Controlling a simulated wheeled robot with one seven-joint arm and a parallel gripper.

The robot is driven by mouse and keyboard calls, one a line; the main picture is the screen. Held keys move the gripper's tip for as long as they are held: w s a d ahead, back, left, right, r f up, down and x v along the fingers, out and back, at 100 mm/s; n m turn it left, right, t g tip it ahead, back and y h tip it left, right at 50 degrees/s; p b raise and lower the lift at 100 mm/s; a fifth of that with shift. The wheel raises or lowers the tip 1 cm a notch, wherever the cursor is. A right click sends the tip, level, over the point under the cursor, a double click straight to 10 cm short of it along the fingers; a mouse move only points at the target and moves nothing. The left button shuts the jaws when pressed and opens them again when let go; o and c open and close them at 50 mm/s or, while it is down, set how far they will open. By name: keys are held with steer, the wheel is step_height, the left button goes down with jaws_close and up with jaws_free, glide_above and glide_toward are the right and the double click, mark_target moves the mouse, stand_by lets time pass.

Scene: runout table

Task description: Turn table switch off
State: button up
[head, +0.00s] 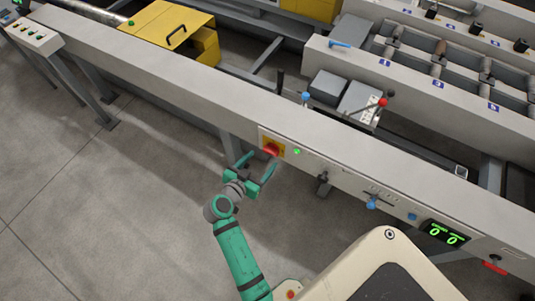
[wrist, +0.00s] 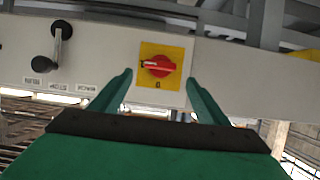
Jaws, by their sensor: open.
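The table switch (head: 271,149) is a red rotary knob on a yellow plate, set in the white front panel of the table (head: 215,105). In the wrist view the red knob (wrist: 159,66) lies about level, with its pointed end to the left. A small mark shows below it on the plate. My gripper (head: 257,165) is at the panel in front of the switch. In the wrist view its two green fingers (wrist: 159,85) are spread wide, one on each side of the plate. They hold nothing, and I cannot tell whether they touch the panel.
A green lamp (head: 297,151) glows right of the switch. A black crank handle (wrist: 57,48) sticks out of the panel, and a green-lit display (head: 445,233) is further right. A yellow cover (head: 165,28) stands at the far left. The grey floor (head: 90,190) in front is clear.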

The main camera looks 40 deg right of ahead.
mark_target(270, 152)
steer(key=x, duration=0.6)
steer(key=c, duration=1)
